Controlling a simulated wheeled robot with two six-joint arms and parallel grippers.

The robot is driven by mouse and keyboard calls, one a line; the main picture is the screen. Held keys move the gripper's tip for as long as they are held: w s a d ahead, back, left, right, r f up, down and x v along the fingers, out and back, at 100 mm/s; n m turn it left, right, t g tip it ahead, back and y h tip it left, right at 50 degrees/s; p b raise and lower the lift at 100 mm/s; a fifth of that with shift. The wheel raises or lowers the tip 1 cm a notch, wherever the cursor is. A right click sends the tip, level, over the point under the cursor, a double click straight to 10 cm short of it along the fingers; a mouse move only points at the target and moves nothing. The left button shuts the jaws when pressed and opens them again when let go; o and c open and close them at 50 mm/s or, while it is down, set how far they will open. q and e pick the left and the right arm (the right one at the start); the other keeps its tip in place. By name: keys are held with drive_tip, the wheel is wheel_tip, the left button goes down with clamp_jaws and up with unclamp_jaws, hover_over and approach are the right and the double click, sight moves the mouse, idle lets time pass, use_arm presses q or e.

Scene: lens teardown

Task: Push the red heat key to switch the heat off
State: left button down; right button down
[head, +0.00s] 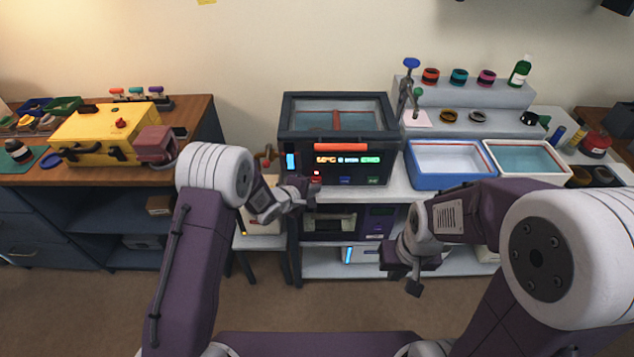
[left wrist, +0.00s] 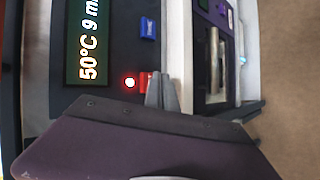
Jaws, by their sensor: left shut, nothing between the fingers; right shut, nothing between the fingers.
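The dark heated bath (head: 338,128) stands on the middle shelf unit, with a lit display and a row of keys on its front. The red heat key (left wrist: 145,80) shows in the left wrist view beside a glowing red lamp (left wrist: 130,82); my fingers partly cover the key. The display (left wrist: 88,45) reads 50°C and a time starting with 9. My left gripper (head: 314,188) is shut and empty, its tips (left wrist: 162,92) right at the red key; I cannot tell whether they touch it. My right gripper (head: 414,282) is shut and empty, low before the shelves.
A blue key (left wrist: 147,28) sits along the panel from the red one. Right of the bath are a blue-rimmed tray (head: 408,172) and a second tray (head: 489,150). A purple device (head: 380,224) is on the shelf below. A yellow case (head: 100,135) is on the left bench.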

idle(0.4)
use_arm(q)
drive_tip(key=shift+w+p, duration=0.45)
drive_tip(key=shift+s, duration=0.45)
